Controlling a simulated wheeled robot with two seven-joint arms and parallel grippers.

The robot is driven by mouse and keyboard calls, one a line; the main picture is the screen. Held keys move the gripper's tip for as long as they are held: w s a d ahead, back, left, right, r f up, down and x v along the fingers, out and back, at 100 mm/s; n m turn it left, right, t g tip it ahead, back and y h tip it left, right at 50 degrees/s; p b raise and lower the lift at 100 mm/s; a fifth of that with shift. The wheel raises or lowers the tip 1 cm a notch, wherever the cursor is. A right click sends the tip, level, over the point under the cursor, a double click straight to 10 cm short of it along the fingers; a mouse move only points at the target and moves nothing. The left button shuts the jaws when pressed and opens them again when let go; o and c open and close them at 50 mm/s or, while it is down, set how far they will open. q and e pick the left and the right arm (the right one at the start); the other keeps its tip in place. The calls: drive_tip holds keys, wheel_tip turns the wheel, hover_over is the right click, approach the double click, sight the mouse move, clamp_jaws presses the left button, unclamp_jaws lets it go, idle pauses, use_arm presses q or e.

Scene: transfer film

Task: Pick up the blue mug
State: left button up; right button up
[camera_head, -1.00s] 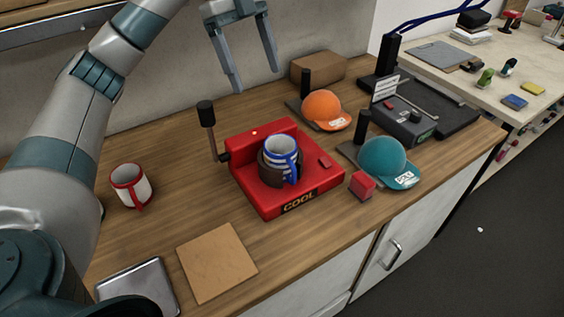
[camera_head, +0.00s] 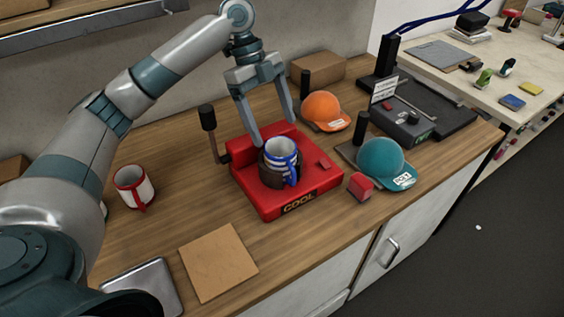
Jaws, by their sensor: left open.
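The blue mug (camera_head: 282,152), white inside with blue and white bands and a blue handle, stands upright in the dark holder (camera_head: 266,174) of the red press (camera_head: 262,199) marked "COOL". Its lower part is hidden by the holder. My left gripper (camera_head: 275,135) is open and points down just above and behind the mug, with one finger to the left of the rim and the other to the right. No contact with the mug can be made out. My right gripper is not in view.
A red-and-white mug (camera_head: 133,188) stands at the left. The press lever (camera_head: 208,120) rises left of the gripper. An orange cap (camera_head: 326,109) and a teal cap (camera_head: 380,158) are to the right.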

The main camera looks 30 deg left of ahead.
sight(281, 141)
use_arm(q)
drive_tip(key=shift+d+f, duration=0.1)
drive_tip(key=shift+f, duration=0.05)
drive_tip(key=p+x, duration=0.1)
drive_tip(key=x, duration=0.1)
drive_tip(key=p+x, duration=0.1)
drive_tip(key=x, duration=0.1)
drive_tip(key=shift+s+d, duration=0.2)
drive_tip(key=shift+d, duration=0.1)
drive_tip(key=shift+d+f, duration=0.15)
drive_tip(key=shift+f, duration=0.3)
drive_tip(key=c, duration=1.8)
drive_tip(key=shift+r, duration=0.15)
